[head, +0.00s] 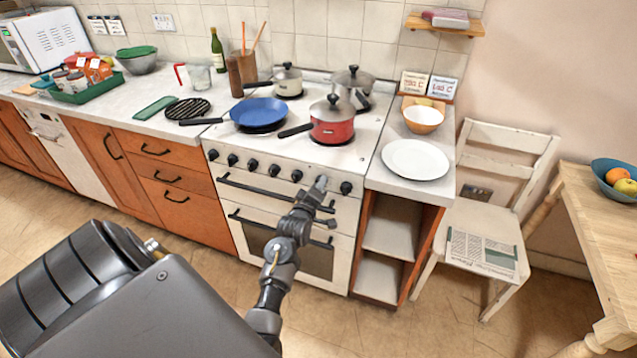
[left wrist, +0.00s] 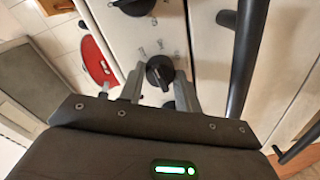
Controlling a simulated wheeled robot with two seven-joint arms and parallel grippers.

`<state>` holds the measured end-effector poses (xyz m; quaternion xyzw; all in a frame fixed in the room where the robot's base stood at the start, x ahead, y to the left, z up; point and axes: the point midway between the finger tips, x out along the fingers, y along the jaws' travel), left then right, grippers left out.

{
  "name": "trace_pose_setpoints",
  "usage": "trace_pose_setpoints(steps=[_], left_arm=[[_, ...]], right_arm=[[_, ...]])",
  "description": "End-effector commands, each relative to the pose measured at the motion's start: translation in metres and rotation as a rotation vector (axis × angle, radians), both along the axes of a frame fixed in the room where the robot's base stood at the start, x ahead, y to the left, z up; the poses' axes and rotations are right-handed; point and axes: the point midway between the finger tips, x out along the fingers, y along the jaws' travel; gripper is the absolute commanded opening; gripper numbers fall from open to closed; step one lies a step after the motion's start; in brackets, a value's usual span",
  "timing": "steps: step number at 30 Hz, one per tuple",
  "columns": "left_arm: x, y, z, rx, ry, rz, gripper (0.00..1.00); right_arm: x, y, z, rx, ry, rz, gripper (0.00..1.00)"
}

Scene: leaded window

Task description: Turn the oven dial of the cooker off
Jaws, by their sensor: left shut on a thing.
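The white cooker (head: 268,186) stands in the middle of the head view with a row of black dials along its front panel. My left gripper (head: 319,187) is at the right part of that row, over the place of the second dial from the right. In the left wrist view my left gripper (left wrist: 160,88) has its two fingers on either side of a black dial (left wrist: 160,70) and is shut on it. Small printed marks surround this dial; I cannot read which setting it points to. Another black dial (left wrist: 133,6) lies above it. My right gripper is not in view.
A black oven handle (head: 262,191) runs just below the dials. A red pan (head: 331,128) and a blue frying pan (head: 258,113) stand on the hob. A white plate (head: 415,160) lies on the counter to the right. A white chair (head: 484,225) stands beyond.

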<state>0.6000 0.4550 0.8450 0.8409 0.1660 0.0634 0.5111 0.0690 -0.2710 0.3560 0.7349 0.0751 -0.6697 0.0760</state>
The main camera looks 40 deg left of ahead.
Motion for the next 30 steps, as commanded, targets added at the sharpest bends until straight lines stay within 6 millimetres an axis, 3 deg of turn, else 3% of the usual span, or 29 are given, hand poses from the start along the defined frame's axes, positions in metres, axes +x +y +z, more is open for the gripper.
trace_pose_setpoints(steps=[30], left_arm=[[0.0, 0.004, 0.004, -0.912, -0.321, 0.003, 0.1]], right_arm=[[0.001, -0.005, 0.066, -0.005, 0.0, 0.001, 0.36]])
